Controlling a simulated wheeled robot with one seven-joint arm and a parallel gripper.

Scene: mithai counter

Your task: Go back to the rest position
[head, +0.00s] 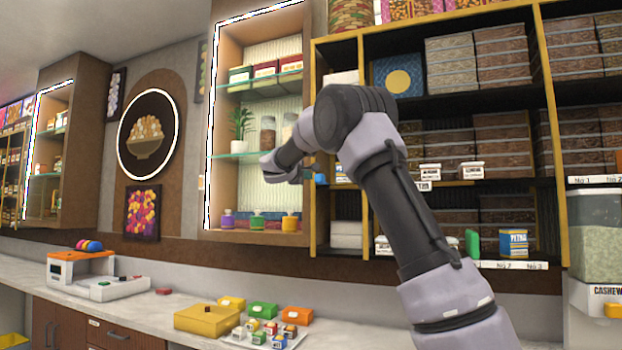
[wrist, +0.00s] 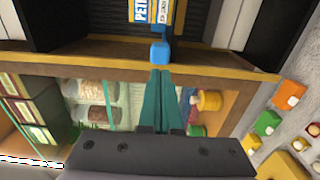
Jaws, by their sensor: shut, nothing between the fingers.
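My gripper (wrist: 160,72) is shut and empty, with its two teal fingers side by side in the wrist view. In the head view my arm reaches up across the shelves, and its end is by the divider between the lit niche and the dark shelving. A small blue block (wrist: 160,52) is just beyond the fingertips, in front of a blue, white and yellow lettered box (wrist: 153,12). The blue block also shows in the head view (head: 320,179). I cannot tell whether the fingers touch it.
The lit niche (head: 258,156) holds jars, a plant and small coloured containers. Dark shelves (head: 500,105) with stacked boxes stand behind my arm. Below, the counter (head: 125,312) carries an orange-topped machine (head: 80,265), coloured boxes (head: 263,310) and a white tray (head: 252,340).

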